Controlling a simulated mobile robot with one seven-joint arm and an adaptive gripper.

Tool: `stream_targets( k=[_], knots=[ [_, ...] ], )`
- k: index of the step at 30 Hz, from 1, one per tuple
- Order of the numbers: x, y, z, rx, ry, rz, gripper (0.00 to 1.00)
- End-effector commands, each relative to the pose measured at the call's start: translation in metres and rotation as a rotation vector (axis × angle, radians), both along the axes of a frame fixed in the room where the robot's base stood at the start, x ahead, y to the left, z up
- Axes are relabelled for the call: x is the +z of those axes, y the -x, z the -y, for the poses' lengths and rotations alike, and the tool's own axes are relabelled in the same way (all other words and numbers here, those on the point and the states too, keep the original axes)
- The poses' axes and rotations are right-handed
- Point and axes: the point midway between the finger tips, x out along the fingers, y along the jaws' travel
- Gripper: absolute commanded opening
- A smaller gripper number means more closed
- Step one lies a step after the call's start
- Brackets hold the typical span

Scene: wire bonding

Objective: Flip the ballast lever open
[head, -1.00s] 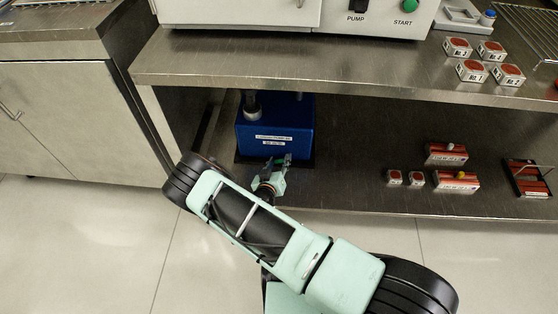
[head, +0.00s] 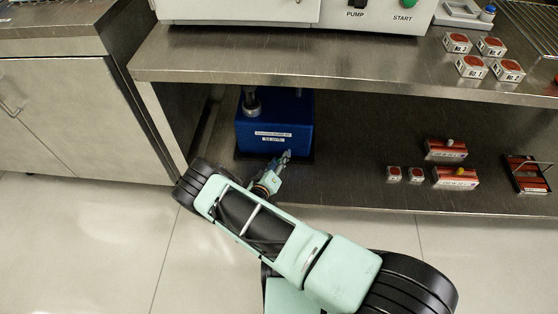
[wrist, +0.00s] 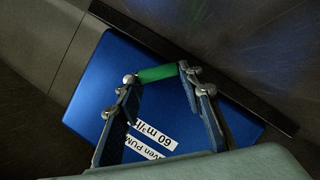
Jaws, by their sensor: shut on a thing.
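The blue pump (head: 274,133) with white labels stands on the lower shelf; it also fills the middle of the wrist view (wrist: 105,75). A short green bar, which looks like the ballast lever (wrist: 155,74), lies between my fingertips at the pump's edge in the wrist view. My gripper (head: 286,156) is at the low front of the pump. In the wrist view my gripper (wrist: 157,70) is shut on the green lever, one fingertip at each end. In the head view I cannot make out the lever. How far it is turned is unclear.
The steel upper shelf (head: 330,67) overhangs the pump. The lower shelf (head: 345,185) is bare right of my gripper. Further right are small red-topped blocks (head: 394,173), red-and-white boxes (head: 455,178) and a red tray with a handle (head: 527,174).

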Motion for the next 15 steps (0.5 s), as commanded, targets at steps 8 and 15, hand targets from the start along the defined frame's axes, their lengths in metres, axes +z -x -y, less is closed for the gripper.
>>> stream_targets(
  k=[8, 15],
  knots=[
    [0.0009, -0.0017, -0.0002, 0.002, 0.0, 0.002, 0.43],
    [0.0005, -0.0009, -0.0002, 0.001, -0.001, 0.002, 0.52]
  ],
)
